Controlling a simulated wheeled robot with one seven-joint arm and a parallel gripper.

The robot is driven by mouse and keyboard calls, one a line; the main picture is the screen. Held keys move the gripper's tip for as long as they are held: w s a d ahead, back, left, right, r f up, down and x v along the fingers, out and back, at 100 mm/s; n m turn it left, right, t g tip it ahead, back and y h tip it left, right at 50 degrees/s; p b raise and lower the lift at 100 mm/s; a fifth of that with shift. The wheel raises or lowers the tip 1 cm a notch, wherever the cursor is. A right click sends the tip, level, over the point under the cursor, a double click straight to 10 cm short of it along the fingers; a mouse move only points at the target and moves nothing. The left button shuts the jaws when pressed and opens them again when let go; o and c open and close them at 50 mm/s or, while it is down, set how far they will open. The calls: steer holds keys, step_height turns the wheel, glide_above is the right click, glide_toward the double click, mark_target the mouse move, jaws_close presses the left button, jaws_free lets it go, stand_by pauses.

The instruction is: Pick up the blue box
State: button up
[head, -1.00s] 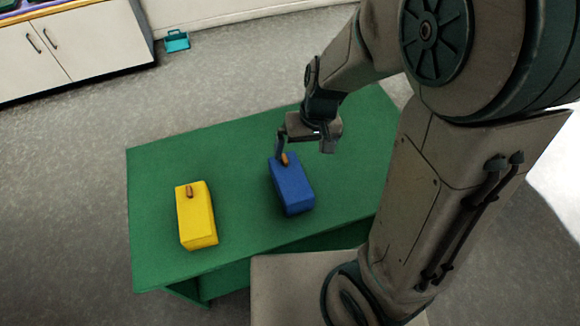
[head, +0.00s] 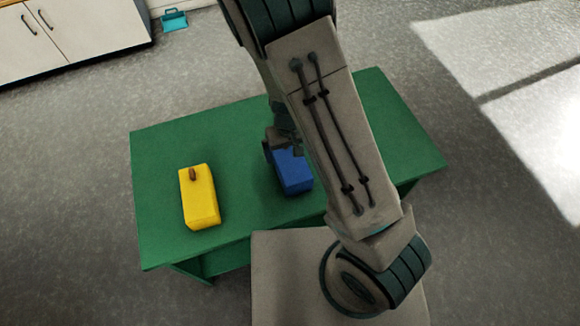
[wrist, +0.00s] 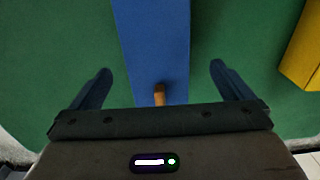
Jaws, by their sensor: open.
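The blue box (head: 293,174) stands on the green table, partly hidden behind my arm in the head view. In the wrist view the blue box (wrist: 153,45) lies between my two fingers, with a small brown piece (wrist: 159,95) on its near end. My gripper (wrist: 160,82) is open, one finger on each side of the box, with green table showing in both gaps. In the head view my gripper (head: 280,148) is at the far end of the box and mostly hidden by my arm.
A yellow box (head: 200,197) with a brown piece on top stands left of the blue box on the green table (head: 160,160). It also shows at the wrist view's right edge (wrist: 303,50). White cabinets (head: 80,30) and a teal object (head: 174,19) are at the back left.

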mark_target(290, 159)
steer(key=shift+w+d+f, duration=0.1)
steer(key=shift+f, duration=1.75)
steer(key=shift+w+d+f, duration=0.1)
steer(key=shift+f, duration=1.75)
steer(key=c, duration=1)
